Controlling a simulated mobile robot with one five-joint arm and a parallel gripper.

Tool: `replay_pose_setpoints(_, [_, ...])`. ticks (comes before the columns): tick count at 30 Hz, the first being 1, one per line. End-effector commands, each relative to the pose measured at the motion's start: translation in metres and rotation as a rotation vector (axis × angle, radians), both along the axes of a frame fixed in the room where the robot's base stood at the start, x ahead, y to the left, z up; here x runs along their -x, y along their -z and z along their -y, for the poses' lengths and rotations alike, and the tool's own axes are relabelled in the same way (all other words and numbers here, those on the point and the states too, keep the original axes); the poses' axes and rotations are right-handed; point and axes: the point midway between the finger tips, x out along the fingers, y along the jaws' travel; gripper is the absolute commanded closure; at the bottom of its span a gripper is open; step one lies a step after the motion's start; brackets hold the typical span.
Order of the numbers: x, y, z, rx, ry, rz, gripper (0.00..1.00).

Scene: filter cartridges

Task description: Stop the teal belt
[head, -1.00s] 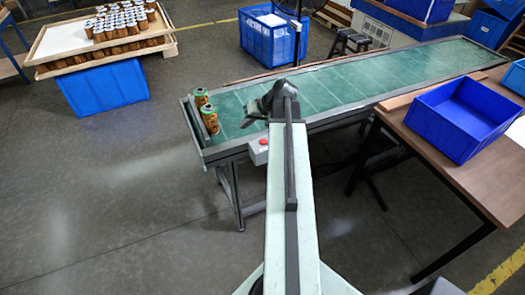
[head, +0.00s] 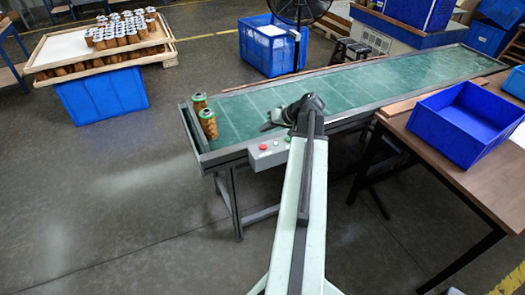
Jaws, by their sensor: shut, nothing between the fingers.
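The teal belt (head: 350,92) runs from the near left end to the far right in the head view. A grey control box (head: 268,153) is on the belt's near side. It has a red button (head: 263,146) at its left and smaller, paler controls to the right. My gripper (head: 267,126) is shut and empty, appearing over the belt just beyond the control box. It looks apart from the red button. The fingertips are small and dark here.
A wooden table (head: 420,130) with an empty blue bin (head: 465,118) stands at the right. At the back left, a wooden tray (head: 58,66) of brown jars rests on a blue crate (head: 100,95). A fan (head: 298,8) stands behind the belt. The floor at front left is clear.

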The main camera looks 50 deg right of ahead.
Motion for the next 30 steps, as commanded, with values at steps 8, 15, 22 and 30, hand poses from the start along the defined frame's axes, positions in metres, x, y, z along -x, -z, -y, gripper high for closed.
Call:
replay_pose_setpoints(8, [0.0,0.05,0.0,0.0,-0.001,-0.001,1.0])
replay_pose_setpoints(15, [-0.001,0.064,-0.001,0.0,-0.001,-0.001,1.0])
replay_pose_setpoints(22, [-0.001,0.063,-0.001,0.0,-0.002,0.0,1.0])
replay_pose_setpoints(30, [-0.001,0.063,-0.001,0.0,-0.002,0.0,1.0])
